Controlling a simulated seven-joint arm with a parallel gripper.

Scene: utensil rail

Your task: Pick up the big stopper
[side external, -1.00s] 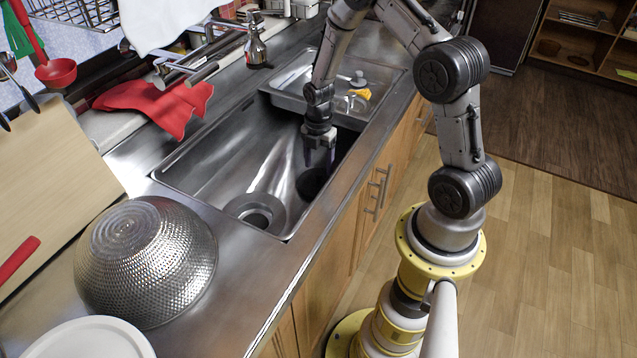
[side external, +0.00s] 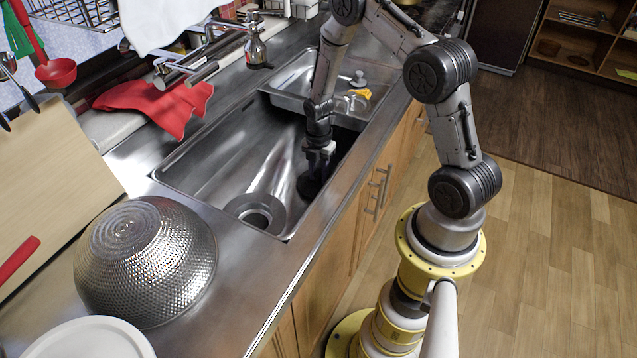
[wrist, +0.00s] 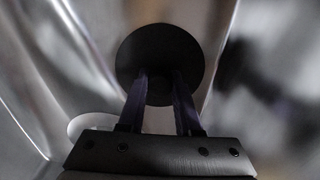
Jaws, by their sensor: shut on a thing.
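The big stopper (side external: 309,187) is a dark round disc inside the large sink basin, near its front wall. It shows from above in the wrist view (wrist: 160,45), with a darker knob at its middle. My gripper (side external: 318,168) reaches down into the basin, right over the stopper. In the wrist view the two fingers (wrist: 160,88) are shut on the stopper's middle. The fingers hide part of the knob and the lower part of the disc. I cannot tell whether the stopper touches the basin floor.
The steel basin (side external: 215,165) surrounds my gripper, with a round drain (side external: 258,211) to the left. A smaller basin behind holds a yellow item (side external: 361,93). A faucet (side external: 185,75) and red cloth (side external: 160,103) lie behind left. A metal colander (side external: 147,260) stands front left.

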